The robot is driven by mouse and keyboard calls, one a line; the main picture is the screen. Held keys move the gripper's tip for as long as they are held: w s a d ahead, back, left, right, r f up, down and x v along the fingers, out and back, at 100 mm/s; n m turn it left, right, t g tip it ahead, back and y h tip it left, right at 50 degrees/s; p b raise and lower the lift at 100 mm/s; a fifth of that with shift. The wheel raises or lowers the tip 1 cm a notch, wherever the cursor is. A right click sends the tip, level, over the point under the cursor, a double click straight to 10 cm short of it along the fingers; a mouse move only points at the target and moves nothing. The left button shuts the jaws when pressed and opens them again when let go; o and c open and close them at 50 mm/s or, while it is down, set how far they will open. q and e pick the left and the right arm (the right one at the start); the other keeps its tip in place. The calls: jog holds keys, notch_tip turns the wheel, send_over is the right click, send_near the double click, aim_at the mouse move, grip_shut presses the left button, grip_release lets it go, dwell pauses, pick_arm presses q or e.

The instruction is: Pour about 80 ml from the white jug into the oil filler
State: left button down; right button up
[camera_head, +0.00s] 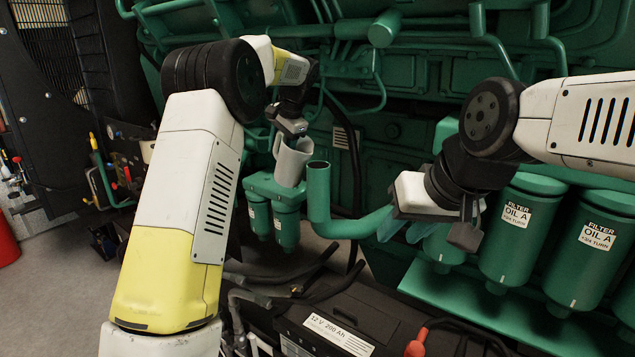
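The white jug (292,162) looks light grey here and stands nearly upright, its mouth up, just left of and a little above the oil filler. The oil filler is the green upright pipe (318,190) with an open round top and an elbow at its foot. My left gripper (290,127) is at the top of the jug and appears shut on it; its fingertips are partly hidden. The jug's contents are not visible. My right gripper (440,228) is beside the right end of the filler's elbow pipe, in front of the filters.
Smaller green canisters (286,228) sit below the jug. A black battery (360,315) with cables lies in front. The green engine fills the back.

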pick_arm(q)
jog(key=f, duration=0.1)
jog(key=w+f+g+h+b, duration=0.1)
jog(key=a+f+g+h, duration=0.1)
jog(key=shift+w+f+b, duration=0.2)
jog(key=shift+b, duration=0.15)
jog(key=shift+w+a+f+g+h+b, duration=0.15)
jog(key=shift+f+g+h+b, duration=0.35)
jog(key=shift+f+g+b, duration=0.25)
jog(key=shift+f, duration=0.1)
dwell(2.2)
